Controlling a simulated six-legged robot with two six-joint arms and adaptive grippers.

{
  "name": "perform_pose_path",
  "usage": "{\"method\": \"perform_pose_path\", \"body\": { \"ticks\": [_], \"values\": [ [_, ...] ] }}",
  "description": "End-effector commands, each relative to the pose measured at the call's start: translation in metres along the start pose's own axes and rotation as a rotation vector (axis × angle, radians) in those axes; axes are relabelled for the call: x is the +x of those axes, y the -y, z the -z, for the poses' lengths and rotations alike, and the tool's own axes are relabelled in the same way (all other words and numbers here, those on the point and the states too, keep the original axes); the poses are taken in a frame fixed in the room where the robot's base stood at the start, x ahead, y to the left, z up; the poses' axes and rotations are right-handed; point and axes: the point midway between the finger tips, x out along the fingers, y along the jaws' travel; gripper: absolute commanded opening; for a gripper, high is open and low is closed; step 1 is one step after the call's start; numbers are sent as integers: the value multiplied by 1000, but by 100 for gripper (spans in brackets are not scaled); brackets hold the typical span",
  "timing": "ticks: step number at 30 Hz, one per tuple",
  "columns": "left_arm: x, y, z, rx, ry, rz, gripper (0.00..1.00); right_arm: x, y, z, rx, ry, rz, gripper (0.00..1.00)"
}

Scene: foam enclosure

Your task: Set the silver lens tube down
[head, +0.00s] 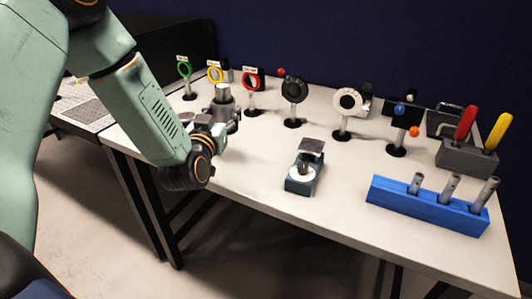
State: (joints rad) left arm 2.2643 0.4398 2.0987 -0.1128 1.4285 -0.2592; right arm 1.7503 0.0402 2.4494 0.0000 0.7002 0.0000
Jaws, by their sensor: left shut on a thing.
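My left arm reaches in from the left over the table's left part. My left gripper (222,106) is shut on the silver lens tube (222,91), a short bright cylinder whose upper end shows above the fingers. The fingers hide its lower part, and I cannot tell whether it touches the table. My right gripper is not in view.
The white table (260,170) has bare room around a small blue-grey scale-like device (302,174). A blue block (426,205) with three grey posts stands front right. Ring mounts on posts, including a red one (251,82), line the back. A tool holder (468,158) is right.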

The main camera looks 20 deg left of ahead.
Motion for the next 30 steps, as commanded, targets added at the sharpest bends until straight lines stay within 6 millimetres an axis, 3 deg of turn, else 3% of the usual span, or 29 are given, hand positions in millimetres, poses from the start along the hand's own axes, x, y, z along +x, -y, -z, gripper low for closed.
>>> {"method": "perform_pose_path", "body": {
  "ticks": [9,16,22,29,30],
  "values": [
    [-3,0,-54,2,2,-1,4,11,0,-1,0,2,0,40],
    [-2,0,-70,1,1,0,4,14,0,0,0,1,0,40],
    [-1,0,-97,1,2,-1,4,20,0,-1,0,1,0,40],
    [1,0,-98,0,-1,-1,4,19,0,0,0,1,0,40],
    [0,0,-99,0,3,-1,57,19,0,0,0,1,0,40]
  ]
}}
